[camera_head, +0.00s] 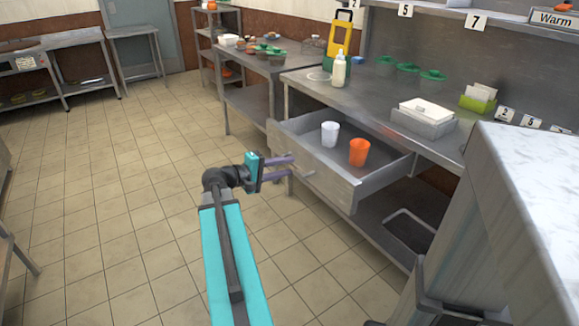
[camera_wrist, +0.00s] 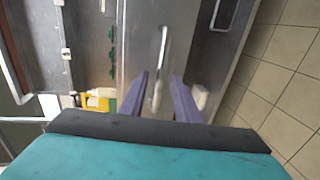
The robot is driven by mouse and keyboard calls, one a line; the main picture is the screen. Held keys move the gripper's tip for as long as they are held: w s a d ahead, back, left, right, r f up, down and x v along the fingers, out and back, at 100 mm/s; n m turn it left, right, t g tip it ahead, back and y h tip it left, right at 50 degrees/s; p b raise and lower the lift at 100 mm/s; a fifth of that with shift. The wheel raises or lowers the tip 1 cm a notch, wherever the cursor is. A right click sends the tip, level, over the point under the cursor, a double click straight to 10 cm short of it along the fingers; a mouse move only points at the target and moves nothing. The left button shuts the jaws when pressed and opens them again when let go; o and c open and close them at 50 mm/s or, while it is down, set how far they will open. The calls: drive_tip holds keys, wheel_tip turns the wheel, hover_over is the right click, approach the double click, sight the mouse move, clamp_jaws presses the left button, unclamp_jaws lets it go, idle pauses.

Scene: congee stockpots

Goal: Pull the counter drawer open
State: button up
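The metal counter drawer (camera_head: 342,182) stands out from under the steel counter, its inside in sight. A white cup (camera_head: 329,134) and an orange cup (camera_head: 359,152) stand upright in it. A bar handle (camera_head: 309,175) is on the drawer front. My gripper (camera_head: 292,165) is in front of the drawer front, at the handle. In the wrist view its two purple fingers (camera_wrist: 160,78) are apart, and the handle (camera_wrist: 163,45) shows between them. I see no finger clearly pressed on the bar; whether they touch it is not clear.
On the counter (camera_head: 300,79) are a white-topped box (camera_head: 424,114), a bottle (camera_head: 339,70), green-lidded containers (camera_head: 407,68) and a yellow grater-like item (camera_head: 340,38). A dark bin (camera_head: 409,232) sits on the lower shelf. The tiled floor (camera_head: 110,200) to the left is clear.

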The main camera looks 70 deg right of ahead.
drive_tip(key=p+v, duration=0.1)
drive_tip(key=v, duration=1)
drive_tip(key=shift+w, duration=0.1)
